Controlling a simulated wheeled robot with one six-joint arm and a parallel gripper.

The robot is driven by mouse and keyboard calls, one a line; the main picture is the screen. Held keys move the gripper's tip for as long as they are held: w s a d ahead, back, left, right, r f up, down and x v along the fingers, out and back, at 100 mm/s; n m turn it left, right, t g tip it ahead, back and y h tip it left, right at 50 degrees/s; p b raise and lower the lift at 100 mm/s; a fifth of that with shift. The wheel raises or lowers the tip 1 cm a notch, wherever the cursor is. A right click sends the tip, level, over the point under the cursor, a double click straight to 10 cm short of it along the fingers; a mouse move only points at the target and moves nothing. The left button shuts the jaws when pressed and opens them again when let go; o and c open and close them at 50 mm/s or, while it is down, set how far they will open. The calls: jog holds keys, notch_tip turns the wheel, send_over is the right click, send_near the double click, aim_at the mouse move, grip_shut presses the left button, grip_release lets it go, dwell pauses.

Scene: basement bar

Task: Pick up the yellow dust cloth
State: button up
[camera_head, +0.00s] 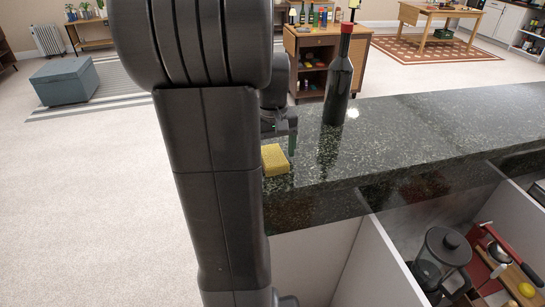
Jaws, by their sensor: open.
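The yellow dust cloth (274,160) looks like a small folded block. It lies on the dark speckled stone counter (410,132), near its left end. Its left part is hidden behind my arm. My gripper (284,143) is open, just above and beside the cloth at its far side. I cannot tell whether the finger touches the cloth.
A dark bottle with a red cap (339,78) stands upright on the counter, close to the right of my gripper. Below the counter, open compartments hold a glass-bodied jug (441,258) and utensils. The counter to the right of the bottle is clear.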

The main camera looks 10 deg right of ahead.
aim_at(273, 154)
jog(key=shift+f, duration=0.55)
jog(key=c, duration=1.1)
jog(key=shift+o, duration=0.2)
jog(key=shift+r, duration=0.1)
notch_tip(273, 154, up, 10)
jog(key=shift+b, duration=0.35)
